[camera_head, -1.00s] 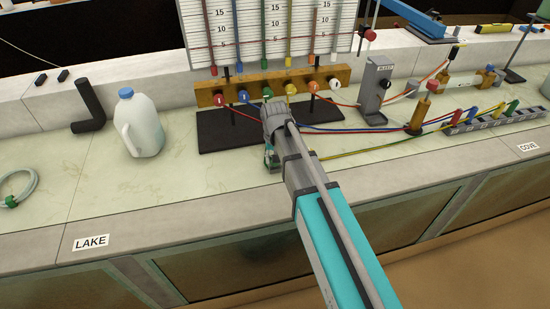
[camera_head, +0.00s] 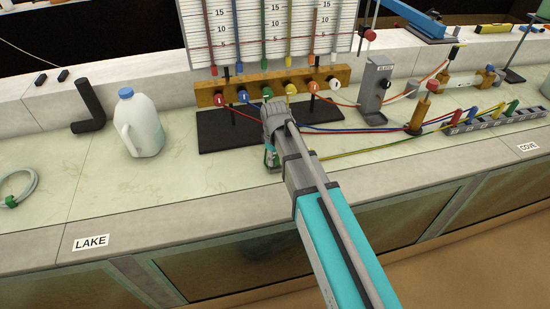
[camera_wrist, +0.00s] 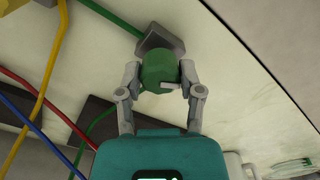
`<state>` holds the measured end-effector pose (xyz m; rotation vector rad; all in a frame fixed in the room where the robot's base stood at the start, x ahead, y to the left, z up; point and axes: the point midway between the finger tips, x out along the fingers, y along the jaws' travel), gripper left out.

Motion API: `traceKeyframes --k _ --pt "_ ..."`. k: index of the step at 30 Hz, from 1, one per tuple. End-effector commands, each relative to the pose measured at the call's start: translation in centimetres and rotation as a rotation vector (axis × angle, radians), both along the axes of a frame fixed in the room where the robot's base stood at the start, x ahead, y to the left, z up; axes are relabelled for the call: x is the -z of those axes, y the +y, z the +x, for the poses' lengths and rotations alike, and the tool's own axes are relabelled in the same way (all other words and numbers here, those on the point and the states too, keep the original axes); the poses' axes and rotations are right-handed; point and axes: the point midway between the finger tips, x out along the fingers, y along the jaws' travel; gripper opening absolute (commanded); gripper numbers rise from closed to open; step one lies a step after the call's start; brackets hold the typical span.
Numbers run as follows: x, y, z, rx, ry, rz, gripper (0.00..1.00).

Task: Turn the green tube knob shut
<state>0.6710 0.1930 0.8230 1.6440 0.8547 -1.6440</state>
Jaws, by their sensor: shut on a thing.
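The green tube knob (camera_wrist: 159,72) is a short green cylinder with a pale pointer on its side. It sits on a grey block (camera_wrist: 160,38), where a green tube (camera_wrist: 112,18) meets it. My gripper (camera_wrist: 160,82) is shut on the knob, one finger on each side, in the wrist view. In the head view my gripper (camera_head: 271,152) is low over the bench in front of the rack's black base. Only a little green of the knob shows there, and my wrist hides most of it.
A wooden rack (camera_head: 205,97) with several coloured knobs stands behind my gripper, below a scale board (camera_head: 250,40). A white jug (camera_head: 142,125) is to the left. Red, blue and yellow tubes run right, past a grey stand (camera_head: 375,90). The bench front by LAKE (camera_head: 91,242) is clear.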

Motion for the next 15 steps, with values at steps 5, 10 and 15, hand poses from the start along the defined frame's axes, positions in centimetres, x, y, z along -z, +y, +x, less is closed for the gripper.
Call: traceKeyframes --k 5,10,15 --pt "0.00 0.00 0.03 -0.046 0.000 0.000 0.01" --pt "0.00 0.00 0.02 -0.057 0.000 0.000 0.01" --pt "0.00 -0.01 0.03 -0.057 0.000 0.000 0.01"
